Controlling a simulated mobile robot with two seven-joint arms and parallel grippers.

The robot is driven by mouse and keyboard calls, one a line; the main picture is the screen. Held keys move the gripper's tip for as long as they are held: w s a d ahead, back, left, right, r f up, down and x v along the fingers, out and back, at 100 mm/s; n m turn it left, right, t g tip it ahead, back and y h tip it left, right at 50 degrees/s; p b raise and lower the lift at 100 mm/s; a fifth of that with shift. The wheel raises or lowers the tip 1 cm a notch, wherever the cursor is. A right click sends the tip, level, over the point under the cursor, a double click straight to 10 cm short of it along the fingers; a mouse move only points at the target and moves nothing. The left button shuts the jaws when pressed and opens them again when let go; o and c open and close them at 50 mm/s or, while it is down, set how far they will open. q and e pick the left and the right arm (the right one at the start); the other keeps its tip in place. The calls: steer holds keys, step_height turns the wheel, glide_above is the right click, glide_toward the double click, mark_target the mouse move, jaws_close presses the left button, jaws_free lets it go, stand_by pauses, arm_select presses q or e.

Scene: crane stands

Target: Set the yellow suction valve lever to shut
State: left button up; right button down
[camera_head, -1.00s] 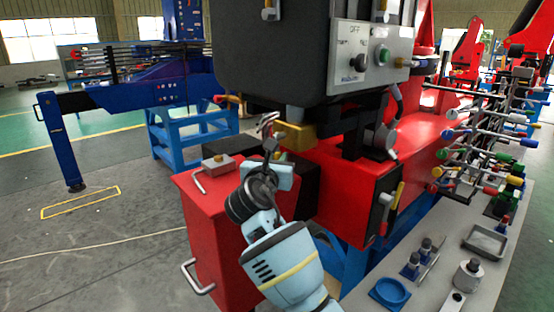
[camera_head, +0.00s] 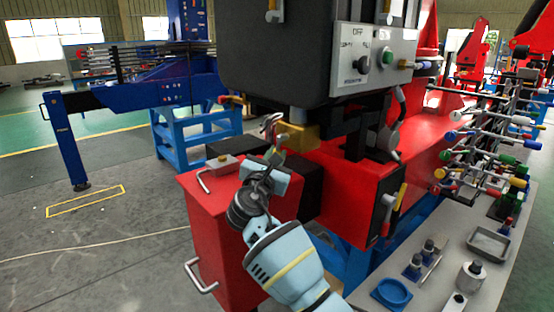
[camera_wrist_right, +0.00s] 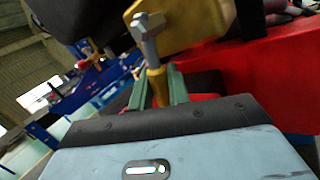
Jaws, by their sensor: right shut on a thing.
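The yellow valve body (camera_head: 302,138) is fixed under the big dark box, above the red tank. In the right wrist view the yellow valve body (camera_wrist_right: 196,22) fills the top, with a silver hex-headed bolt at its left. The yellow lever (camera_wrist_right: 156,82) points down from it between my fingers. My right gripper (camera_head: 274,160) is at the lever, just below and left of the valve body. Its two greenish fingers (camera_wrist_right: 157,90) are shut on the lever's end, and the wrist housing hides the lever's tip. My left gripper is not in view.
The dark box (camera_head: 290,60) with a switch panel (camera_head: 370,60) overhangs the valve. The red tank (camera_head: 220,215) with metal handles is below my arm. Several coloured levers (camera_head: 480,150) and a grey bench (camera_head: 440,285) with small parts are at the right.

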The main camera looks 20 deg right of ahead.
steer(key=shift+w+a+m, duration=0.1)
steer(key=shift+w+m, duration=0.05)
steer(key=shift+m, duration=0.15)
steer(key=c, duration=1.4)
jaws_free()
steer(key=shift+v, duration=3.9)
